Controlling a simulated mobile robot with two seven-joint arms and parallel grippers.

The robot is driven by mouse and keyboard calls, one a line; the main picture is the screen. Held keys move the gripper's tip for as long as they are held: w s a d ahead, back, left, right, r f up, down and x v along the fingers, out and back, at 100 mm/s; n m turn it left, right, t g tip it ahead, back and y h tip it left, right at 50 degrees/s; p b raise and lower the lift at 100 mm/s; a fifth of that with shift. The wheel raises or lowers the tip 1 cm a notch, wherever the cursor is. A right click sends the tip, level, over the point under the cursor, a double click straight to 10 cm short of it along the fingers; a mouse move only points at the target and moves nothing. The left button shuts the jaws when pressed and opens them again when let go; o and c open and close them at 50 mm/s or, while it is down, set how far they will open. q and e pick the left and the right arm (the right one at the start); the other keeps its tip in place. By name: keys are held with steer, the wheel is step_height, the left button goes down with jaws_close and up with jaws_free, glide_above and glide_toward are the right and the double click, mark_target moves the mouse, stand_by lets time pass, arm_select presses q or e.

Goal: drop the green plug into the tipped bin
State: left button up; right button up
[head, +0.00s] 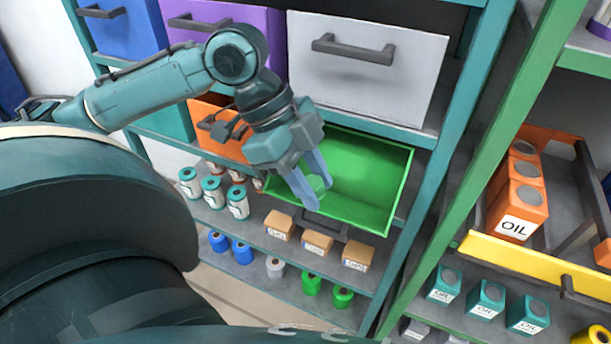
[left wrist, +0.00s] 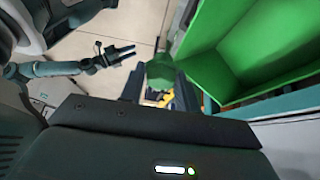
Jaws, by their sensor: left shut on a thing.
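My left gripper (head: 308,188) is shut on the green plug (head: 319,184), a small green piece between its blue-grey fingers. The plug also shows between the dark fingertips in the left wrist view (left wrist: 160,70). The green bin (head: 368,172) is tipped forward in the teal shelf, its open inside facing me. In the head view, the gripper and plug overlap the bin's left front part; their exact height over it is hard to tell. In the left wrist view, the bin (left wrist: 232,60) lies to the right of the plug. My right gripper (left wrist: 118,54) appears open and empty there.
A white bin (head: 365,70) and a purple bin (head: 220,28) stand above. An orange bin (head: 215,125) is left of the green one. Jars (head: 212,191), small boxes (head: 317,243) and spools (head: 312,284) stand below. A green post (head: 490,150) rises at the right.

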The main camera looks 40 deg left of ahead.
arm_select(q)
steer(key=w+a+f+b, duration=0.1)
steer(key=w+f, duration=0.1)
steer(key=w, duration=0.4)
steer(key=shift+a, duration=0.2)
steer(key=shift+w, duration=0.1)
steer(key=o, duration=1)
steer(key=shift+o, duration=0.2)
steer(key=v, duration=1.3)
steer(key=shift+p, duration=0.35)
